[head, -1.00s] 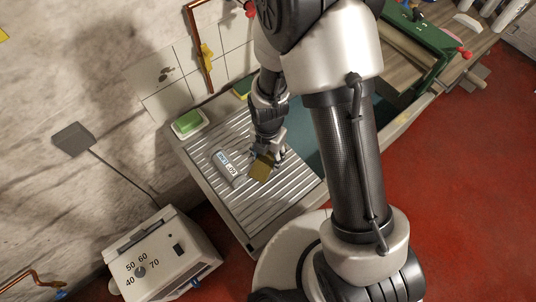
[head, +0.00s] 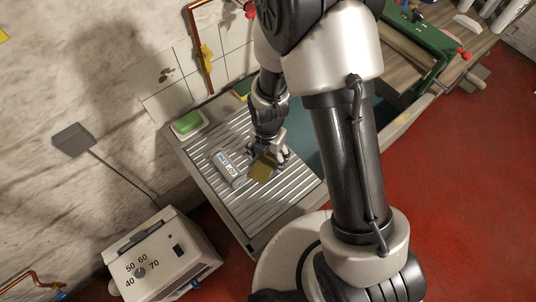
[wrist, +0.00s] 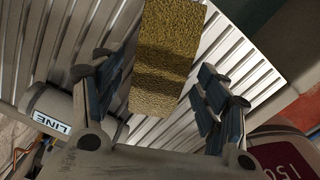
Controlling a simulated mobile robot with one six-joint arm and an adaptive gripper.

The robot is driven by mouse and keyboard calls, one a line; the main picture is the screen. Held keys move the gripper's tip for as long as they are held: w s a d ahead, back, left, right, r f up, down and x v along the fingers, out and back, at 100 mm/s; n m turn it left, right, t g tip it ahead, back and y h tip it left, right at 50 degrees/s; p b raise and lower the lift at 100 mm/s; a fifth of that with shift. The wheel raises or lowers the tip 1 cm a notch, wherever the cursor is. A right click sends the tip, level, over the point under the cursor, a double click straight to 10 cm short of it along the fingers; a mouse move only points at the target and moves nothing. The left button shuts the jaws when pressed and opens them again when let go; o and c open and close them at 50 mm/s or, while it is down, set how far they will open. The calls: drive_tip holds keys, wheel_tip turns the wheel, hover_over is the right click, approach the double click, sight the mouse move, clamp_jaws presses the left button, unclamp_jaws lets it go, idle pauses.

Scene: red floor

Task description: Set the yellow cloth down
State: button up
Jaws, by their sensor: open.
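The yellow cloth (head: 263,167) is a small mustard-coloured rectangle on the ribbed grey draining board (head: 262,209). In the wrist view the cloth (wrist: 167,55) lies between and beyond the fingers, with a shadow band across it. My gripper (head: 268,154) is low over the board beside the cloth. In the wrist view my gripper (wrist: 152,95) is open, with a gap between each finger and the cloth. Part of the cloth's near end is close to the palm. I cannot tell exactly how it touches the board.
A grey labelled cylinder (head: 227,168) lies just left of the cloth. A green sponge (head: 187,122) sits in a dish at the board's back corner. A white box with a dial (head: 160,258) stands at lower left. The board's front part is clear.

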wheel_tip(320, 180, up, 12)
drive_tip(key=r+p, duration=0.1)
drive_tip(key=p, duration=0.2)
wheel_tip(320, 180, up, 6)
drive_tip(key=m+t, duration=0.1)
drive_tip(key=m, duration=0.4)
hover_over(268, 158)
drive_tip(key=d, duration=0.2)
drive_tip(key=s+d+r+m+t, duration=0.1)
drive_tip(key=s+d+r+m, duration=0.3)
drive_tip(key=s+r+m, duration=0.3)
drive_tip(key=s+d+r+m+t, duration=0.2)
drive_tip(key=s+d+r+m, duration=0.3)
drive_tip(key=m, duration=1.2)
wheel_tip(268, 158, up, 5)
drive_tip(key=shift+s+f+t, duration=0.1)
drive_tip(key=shift+s+t, duration=0.2)
drive_tip(key=shift+s, duration=0.55)
wheel_tip(268, 158, down, 5)
drive_tip(key=b, duration=0.5)
